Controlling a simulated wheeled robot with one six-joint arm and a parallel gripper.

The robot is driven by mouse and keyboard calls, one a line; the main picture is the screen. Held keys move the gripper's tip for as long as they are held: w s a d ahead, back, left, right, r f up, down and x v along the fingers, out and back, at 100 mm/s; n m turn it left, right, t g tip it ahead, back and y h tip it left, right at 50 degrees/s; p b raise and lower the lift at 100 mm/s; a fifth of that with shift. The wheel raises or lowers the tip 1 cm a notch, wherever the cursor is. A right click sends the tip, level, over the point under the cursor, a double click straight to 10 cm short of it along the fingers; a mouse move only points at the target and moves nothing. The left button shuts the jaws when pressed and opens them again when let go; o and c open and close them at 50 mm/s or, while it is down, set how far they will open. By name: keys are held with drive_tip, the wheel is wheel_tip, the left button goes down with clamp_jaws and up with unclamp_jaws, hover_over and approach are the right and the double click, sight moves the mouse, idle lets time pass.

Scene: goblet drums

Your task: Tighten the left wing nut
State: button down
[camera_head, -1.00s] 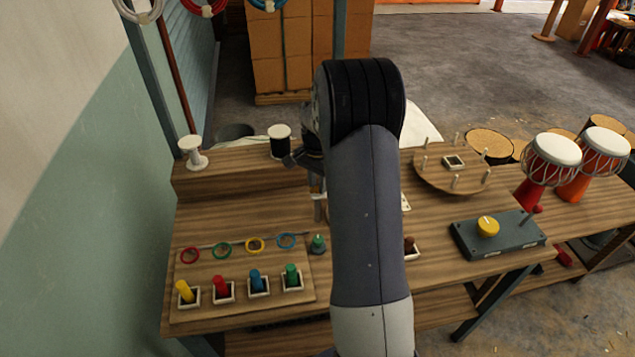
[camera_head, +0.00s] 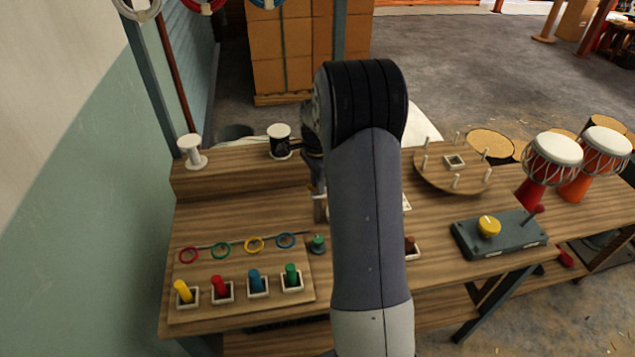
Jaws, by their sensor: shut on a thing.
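My gripper (camera_head: 319,208) shows only in part, at the left edge of my arm, pointing down at the middle of the workbench (camera_head: 230,208). It is shut on what appears to be the left wing nut. The nut itself is hidden behind my arm and gripper, so I cannot see how tight it sits. No second wing nut can be made out. A pale plate (camera_head: 406,201) shows just right of my arm, mostly hidden.
A board with coloured pegs and rings (camera_head: 236,273) lies front left. A round pegged disc (camera_head: 436,178), a box with a yellow knob (camera_head: 489,227) and goblet drums (camera_head: 553,155) are right.

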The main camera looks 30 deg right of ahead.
idle(0.3)
drive_tip(key=c, duration=1.3)
unclamp_jaws()
wheel_tip(320, 180, up, 11)
drive_tip(key=shift+f+b, duration=0.1)
drive_tip(key=shift+b, duration=0.4)
wheel_tip(320, 180, down, 10)
drive_tip(key=shift+f+p, duration=0.25)
drive_tip(key=shift+p, duration=0.3)
drive_tip(key=shift+f, duration=0.2)
